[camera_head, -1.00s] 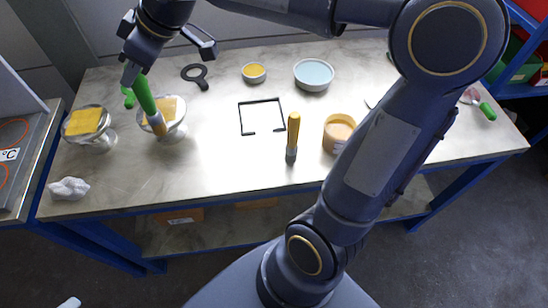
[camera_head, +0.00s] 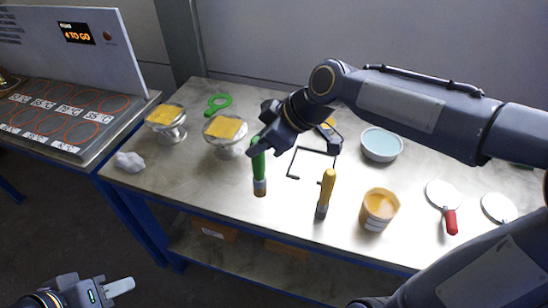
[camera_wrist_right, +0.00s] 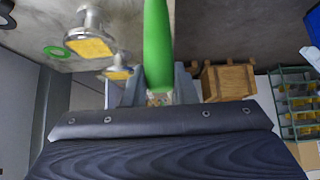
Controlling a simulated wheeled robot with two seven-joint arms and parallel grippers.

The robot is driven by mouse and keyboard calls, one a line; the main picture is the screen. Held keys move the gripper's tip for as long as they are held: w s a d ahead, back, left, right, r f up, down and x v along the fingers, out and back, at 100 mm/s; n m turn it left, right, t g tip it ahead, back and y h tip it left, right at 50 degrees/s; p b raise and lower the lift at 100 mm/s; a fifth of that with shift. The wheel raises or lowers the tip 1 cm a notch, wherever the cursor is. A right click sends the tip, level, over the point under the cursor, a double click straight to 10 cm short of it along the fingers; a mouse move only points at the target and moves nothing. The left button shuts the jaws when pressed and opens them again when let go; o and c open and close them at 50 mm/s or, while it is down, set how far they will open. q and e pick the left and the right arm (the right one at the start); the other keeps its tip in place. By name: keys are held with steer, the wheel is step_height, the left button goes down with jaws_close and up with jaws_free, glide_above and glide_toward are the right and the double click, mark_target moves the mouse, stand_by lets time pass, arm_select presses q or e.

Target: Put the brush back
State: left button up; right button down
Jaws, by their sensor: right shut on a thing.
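My right gripper (camera_head: 262,142) is shut on the green handle of a brush (camera_head: 259,168), seen in the head view above the table. The brush hangs nearly upright with its bristle end down, right of the second flanged vessel (camera_head: 226,150). In the right wrist view the green handle (camera_wrist_right: 157,45) stands between the fingers. A second brush with a yellow handle (camera_head: 327,187) stands upright to the right. A thin black square frame (camera_head: 292,163) lies behind the two brushes, partly hidden by my right arm. My left gripper (camera_head: 100,292) is at the bottom left, away from the table; its jaw gap is unclear.
Another vessel with a yellow top (camera_head: 168,128) stands at the left. A green ring (camera_head: 218,103), a white crumpled lump (camera_head: 130,161), a blue-filled bowl (camera_head: 381,145) and an orange-filled tub (camera_head: 378,209) are on the table. A red-handled tool (camera_head: 449,220) lies right.

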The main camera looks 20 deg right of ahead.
steer(key=w+d+f, duration=0.2)
steer(key=d+f, duration=0.1)
steer(key=f, duration=0.5)
steer(key=shift+w+d, duration=0.15)
steer(key=shift+f, duration=0.1)
steer(key=shift+f, duration=0.25)
steer(key=c, duration=1.2)
jaws_free()
steer(key=shift+r, duration=0.1)
steer(key=shift+o, duration=0.2)
